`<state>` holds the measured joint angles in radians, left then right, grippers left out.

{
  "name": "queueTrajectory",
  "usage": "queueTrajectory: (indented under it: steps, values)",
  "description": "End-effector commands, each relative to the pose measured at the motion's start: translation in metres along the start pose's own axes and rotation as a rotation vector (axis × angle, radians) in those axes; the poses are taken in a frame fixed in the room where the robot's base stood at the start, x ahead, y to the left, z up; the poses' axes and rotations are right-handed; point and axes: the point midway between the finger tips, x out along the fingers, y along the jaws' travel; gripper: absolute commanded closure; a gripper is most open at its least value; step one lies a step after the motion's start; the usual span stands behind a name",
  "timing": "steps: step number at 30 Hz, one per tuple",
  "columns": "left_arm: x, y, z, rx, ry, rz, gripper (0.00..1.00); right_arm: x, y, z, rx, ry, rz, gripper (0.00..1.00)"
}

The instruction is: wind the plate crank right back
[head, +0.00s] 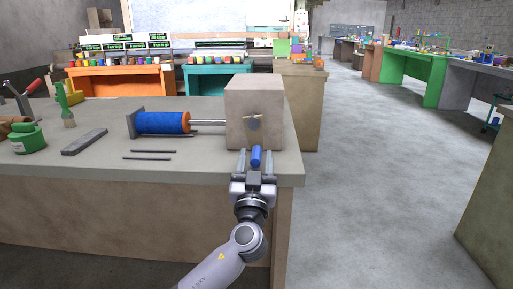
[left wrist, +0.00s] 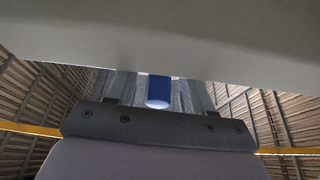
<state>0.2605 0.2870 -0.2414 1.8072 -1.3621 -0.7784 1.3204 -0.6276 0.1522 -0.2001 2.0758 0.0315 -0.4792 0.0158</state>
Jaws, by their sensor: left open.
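The crank has a small grey hub (head: 253,122) on the front face of a beige block (head: 252,98), and a blue handle (head: 256,155) hanging low in front of the block. My left gripper (head: 256,162) is open, with one finger on each side of the blue handle. In the left wrist view the handle (left wrist: 158,90) shows between the two spread fingers (left wrist: 160,92), with a gap on both sides. The crank's arm is hard to make out. A blue roll (head: 162,122) on a metal shaft joins the block's left side. My right gripper is not in view.
The block stands near the right end of a grey bench (head: 215,164). Open floor (head: 370,180) is to the right.

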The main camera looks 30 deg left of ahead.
Motion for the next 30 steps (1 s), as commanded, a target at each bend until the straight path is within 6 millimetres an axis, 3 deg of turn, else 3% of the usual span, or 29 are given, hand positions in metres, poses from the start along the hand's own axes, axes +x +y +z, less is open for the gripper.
queueTrajectory:
  steps: [6,17,18,22,30]
  values:
    - [0.024,0.0,-0.001,0.001,0.001,0.0,0.48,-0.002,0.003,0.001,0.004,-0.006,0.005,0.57]
    - [0.029,0.0,0.0,0.0,-0.001,0.001,0.48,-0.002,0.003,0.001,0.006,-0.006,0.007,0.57]
    - [0.029,0.0,0.0,0.0,-0.001,0.001,0.55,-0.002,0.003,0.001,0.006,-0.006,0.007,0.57]
    - [0.028,0.0,0.0,0.0,0.0,0.001,0.97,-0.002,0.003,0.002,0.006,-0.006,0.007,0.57]
    - [0.029,-0.001,0.001,-0.003,0.0,0.0,1.0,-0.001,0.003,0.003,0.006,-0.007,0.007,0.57]
